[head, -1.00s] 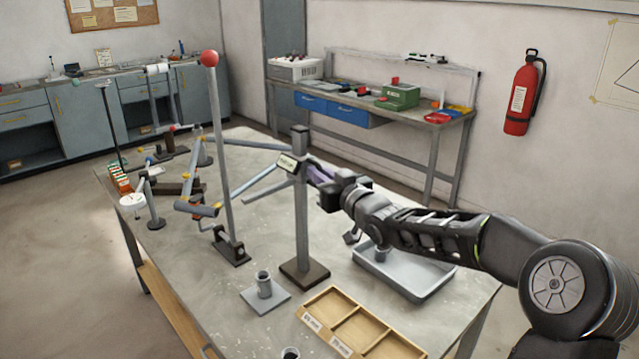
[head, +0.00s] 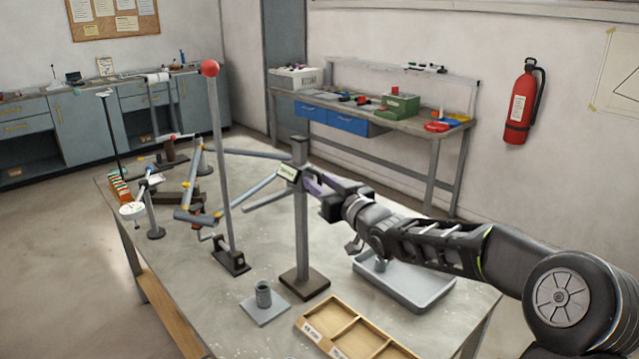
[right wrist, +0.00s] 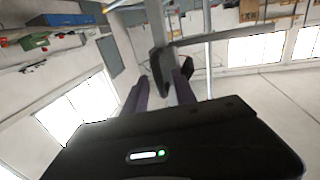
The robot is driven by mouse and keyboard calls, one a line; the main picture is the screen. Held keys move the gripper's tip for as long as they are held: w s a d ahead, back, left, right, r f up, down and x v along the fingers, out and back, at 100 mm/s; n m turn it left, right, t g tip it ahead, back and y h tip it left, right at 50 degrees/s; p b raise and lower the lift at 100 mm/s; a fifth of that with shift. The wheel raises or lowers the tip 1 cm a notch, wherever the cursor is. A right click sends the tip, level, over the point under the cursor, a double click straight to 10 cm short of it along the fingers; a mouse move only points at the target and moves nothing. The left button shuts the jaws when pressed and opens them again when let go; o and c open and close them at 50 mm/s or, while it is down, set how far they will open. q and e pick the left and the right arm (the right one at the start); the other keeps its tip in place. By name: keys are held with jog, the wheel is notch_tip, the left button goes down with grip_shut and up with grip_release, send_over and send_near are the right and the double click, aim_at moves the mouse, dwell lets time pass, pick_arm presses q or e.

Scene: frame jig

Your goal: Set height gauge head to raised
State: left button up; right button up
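The height gauge (head: 301,230) is a grey upright post on a dark square base on the table. Its head (head: 288,172), a dark block with a pale label, sits on the upper part of the post, a little below the top. My right gripper (head: 313,183) reaches in from the right at the head's height, close beside the post. In the right wrist view its two purple fingers (right wrist: 160,88) stand apart, with the dark head (right wrist: 160,70) just beyond and between their tips. Whether a finger touches it I cannot tell. My left gripper is not in view.
A red-ball lever (head: 210,68) stands left of the gauge. A small cup (head: 263,294) on a plate, a wooden divided tray (head: 345,330) and a grey tray (head: 420,290) lie nearby. Linkage parts crowd the table's far left. The front left of the table is clear.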

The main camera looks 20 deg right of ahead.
jog(key=s+d+b, duration=0.1)
jog(key=s, duration=0.6)
jog(key=shift+s, duration=0.1)
dwell(0.4)
